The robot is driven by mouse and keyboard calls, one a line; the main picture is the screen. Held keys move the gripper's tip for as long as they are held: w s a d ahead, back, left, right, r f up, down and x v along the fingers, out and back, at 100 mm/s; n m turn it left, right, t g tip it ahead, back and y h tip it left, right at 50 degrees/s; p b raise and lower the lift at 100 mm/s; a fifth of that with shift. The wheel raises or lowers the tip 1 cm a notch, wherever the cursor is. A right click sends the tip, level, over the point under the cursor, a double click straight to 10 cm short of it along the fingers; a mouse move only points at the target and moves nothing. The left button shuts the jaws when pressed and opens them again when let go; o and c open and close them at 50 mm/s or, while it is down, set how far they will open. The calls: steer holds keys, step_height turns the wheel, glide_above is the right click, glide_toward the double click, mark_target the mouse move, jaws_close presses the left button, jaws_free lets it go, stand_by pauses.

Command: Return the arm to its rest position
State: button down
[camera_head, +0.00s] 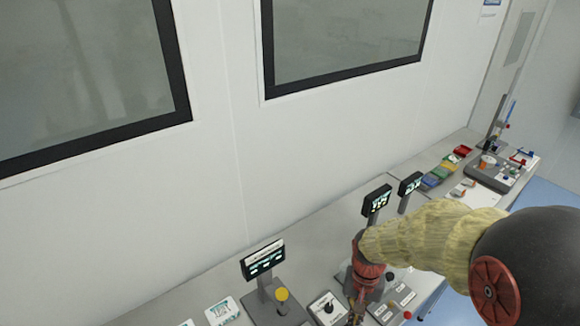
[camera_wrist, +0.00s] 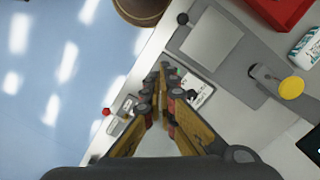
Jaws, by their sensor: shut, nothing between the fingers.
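My arm (camera_head: 430,240), in a yellow sleeve with a dark joint, reaches from the lower right over the bench in the head view. My gripper (camera_head: 357,303) hangs at its end near the front of the bench, close to a panel with a black knob. In the wrist view my gripper (camera_wrist: 165,75) has its fingers meeting at the tips, shut and empty. Below the tips is a small light panel with a dark knob (camera_wrist: 191,95). The head view hides part of the bench behind the arm.
The grey bench (camera_head: 330,230) runs along a white wall with windows. On it stand a display with a yellow button (camera_head: 282,294), two more small displays (camera_head: 376,200), a knob panel (camera_head: 327,307) and several coloured bins (camera_head: 440,172).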

steer(key=s+r+n+t+b, duration=0.2)
steer(key=s+b, duration=0.3)
steer(key=b, duration=0.4)
steer(key=s+d+r+n+t+b, duration=0.1)
steer(key=s+r+t+b, duration=0.2)
steer(key=b, duration=0.6)
steer(key=shift+s+r+n+t, duration=0.25)
steer(key=shift+s+n+t, duration=0.15)
steer(key=shift+s+t, duration=0.6)
steer(key=c, duration=2.6)
jaws_free()
steer(key=shift+s+d+f, duration=0.1)
steer(key=shift+s+d, duration=0.05)
steer(key=shift+s, duration=0.05)
steer(key=o, duration=0.4)
steer(key=shift+b, duration=0.3)
steer(key=shift+c, duration=0.2)
